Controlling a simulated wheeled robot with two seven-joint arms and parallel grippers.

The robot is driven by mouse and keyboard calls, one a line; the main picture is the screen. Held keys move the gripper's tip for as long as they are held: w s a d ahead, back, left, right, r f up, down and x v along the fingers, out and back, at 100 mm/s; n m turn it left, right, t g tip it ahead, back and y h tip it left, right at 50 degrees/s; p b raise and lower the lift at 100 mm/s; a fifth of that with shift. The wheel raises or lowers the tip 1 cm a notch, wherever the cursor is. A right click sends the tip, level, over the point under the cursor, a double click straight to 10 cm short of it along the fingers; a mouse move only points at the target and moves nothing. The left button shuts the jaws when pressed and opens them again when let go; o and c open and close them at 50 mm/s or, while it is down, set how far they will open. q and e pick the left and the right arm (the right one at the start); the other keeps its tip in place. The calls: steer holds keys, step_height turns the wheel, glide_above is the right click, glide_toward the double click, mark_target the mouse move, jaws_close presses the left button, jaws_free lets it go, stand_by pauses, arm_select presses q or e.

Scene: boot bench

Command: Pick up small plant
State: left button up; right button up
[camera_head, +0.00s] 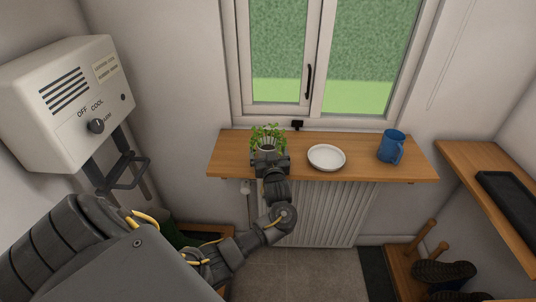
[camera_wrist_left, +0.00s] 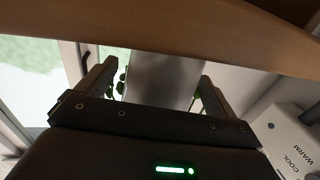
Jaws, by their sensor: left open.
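The small plant (camera_head: 267,133) has green leaves in a pale pot and stands on the wooden shelf (camera_head: 222,160), at its left end below the window. My left gripper (camera_head: 270,158) is at the shelf's front edge, right in front of the pot and hiding its lower part. In the left wrist view the two fingers of the left gripper (camera_wrist_left: 152,82) are open, with the grey pot (camera_wrist_left: 162,72) showing between them and a few green leaves beside it. I cannot tell whether either finger touches the pot. My right gripper is not in view.
A white plate (camera_head: 326,157) and a blue mug (camera_head: 391,147) stand on the shelf to the right of the plant. A radiator (camera_head: 325,215) is below the shelf. A white heater box (camera_head: 65,100) with a dial hangs on the left wall.

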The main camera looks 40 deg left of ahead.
arm_select(q)
steer(key=c, duration=1.4)
steer(key=shift+o, duration=0.2)
